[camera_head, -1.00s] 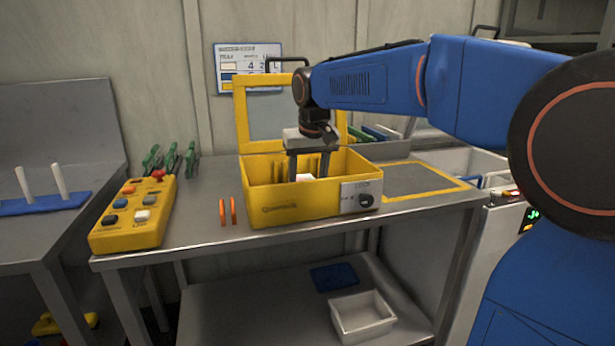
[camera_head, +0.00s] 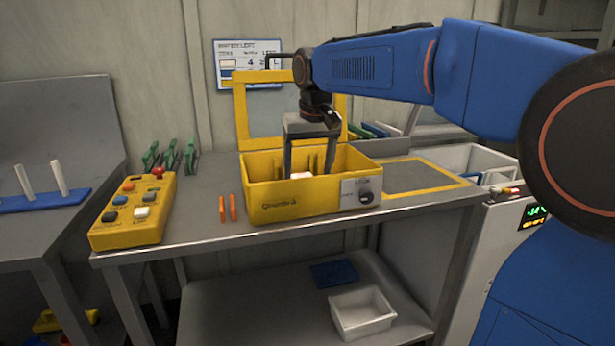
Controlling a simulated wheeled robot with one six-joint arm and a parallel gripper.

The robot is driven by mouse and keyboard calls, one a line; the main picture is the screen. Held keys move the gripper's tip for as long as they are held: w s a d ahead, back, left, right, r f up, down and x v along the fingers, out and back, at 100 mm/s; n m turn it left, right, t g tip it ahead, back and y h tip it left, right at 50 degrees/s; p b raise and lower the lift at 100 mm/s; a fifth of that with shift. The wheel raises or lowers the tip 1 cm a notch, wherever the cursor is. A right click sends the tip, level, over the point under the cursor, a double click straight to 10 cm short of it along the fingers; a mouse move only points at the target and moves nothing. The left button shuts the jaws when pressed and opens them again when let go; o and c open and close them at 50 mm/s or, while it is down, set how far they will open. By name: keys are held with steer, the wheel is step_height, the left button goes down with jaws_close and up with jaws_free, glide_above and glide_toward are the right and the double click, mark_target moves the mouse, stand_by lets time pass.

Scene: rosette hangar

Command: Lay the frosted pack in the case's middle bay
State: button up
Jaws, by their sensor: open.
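The yellow case (camera_head: 290,204) stands on the metal bench with its lid (camera_head: 240,112) raised at the back. Upright dividers show inside it. A whitish block (camera_head: 300,176), which looks like the frosted pack, shows low inside the case; only its upper part is visible over the front wall. Which bay it is in is hard to tell. My gripper (camera_head: 310,168) points down into the case, its jaws open, one finger on each side of the whitish block. The fingertips are partly hidden by the case's front wall, so contact with the block cannot be seen.
A yellow button box (camera_head: 130,222) and two orange strips (camera_head: 227,208) lie left of the case. Green clips (camera_head: 172,158) stand behind. A yellow-framed grey area (camera_head: 412,178) lies to the right, beyond it a white bin (camera_head: 480,160). A white tray (camera_head: 362,312) is on the lower shelf.

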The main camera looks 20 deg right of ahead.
steer(key=v, duration=1.4)
steer(key=shift+s+r, duration=0.1)
steer(key=s+d+f+t, duration=0.1)
steer(key=s+d+f, duration=0.2)
steer(key=s+f, duration=1.1)
steer(key=s+d+f, duration=0.4)
steer(key=s+f, duration=1)
steer(key=f, duration=0.4)
steer(key=shift+f+t, duration=0.4)
steer(key=shift+s, duration=0.15)
